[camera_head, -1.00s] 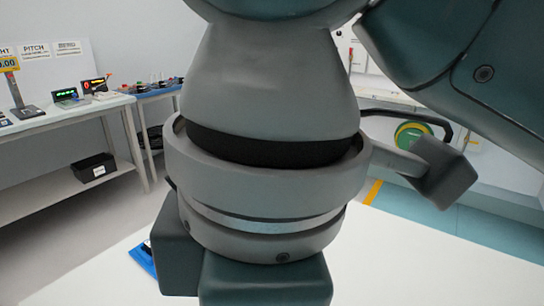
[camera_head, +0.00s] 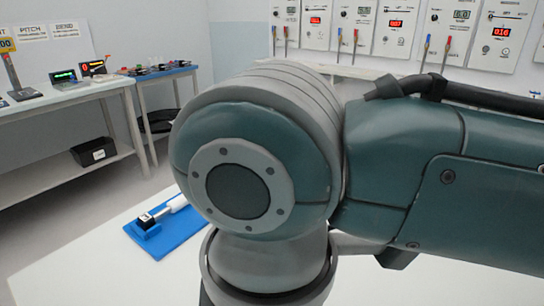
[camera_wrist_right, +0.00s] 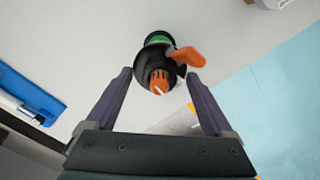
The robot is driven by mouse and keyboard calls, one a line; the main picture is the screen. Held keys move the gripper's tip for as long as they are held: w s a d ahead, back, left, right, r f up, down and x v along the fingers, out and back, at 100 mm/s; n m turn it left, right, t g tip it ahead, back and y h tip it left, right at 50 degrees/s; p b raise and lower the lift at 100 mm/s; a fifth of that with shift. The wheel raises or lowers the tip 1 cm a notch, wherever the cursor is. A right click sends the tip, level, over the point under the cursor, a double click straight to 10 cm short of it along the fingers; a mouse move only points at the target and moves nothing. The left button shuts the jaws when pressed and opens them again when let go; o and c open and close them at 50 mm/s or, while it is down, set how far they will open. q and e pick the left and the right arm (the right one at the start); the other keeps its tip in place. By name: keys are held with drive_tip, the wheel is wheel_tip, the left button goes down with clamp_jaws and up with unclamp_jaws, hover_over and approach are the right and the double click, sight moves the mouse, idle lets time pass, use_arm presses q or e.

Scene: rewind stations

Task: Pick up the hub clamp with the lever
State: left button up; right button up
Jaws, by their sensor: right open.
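The hub clamp (camera_wrist_right: 150,64) shows in the right wrist view as a dark round body with a green band, an orange ribbed knob and an orange lever (camera_wrist_right: 188,57) sticking out to the right. It is on a white surface (camera_wrist_right: 95,40). My right gripper (camera_wrist_right: 158,76) is open, its two fingers on either side of the clamp in the picture. I cannot tell whether a finger touches it. In the head view my own arm covers the middle, and the clamp is hidden there. My left gripper is not in view.
A blue mat (camera_head: 187,232) lies on the white table (camera_head: 75,272), with a black block (camera_head: 146,222) and a white cylindrical piece (camera_head: 172,206) on it. Side benches with devices stand at the left. Wall panels with red and green displays hang at the back.

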clamp_jaws()
idle(0.8)
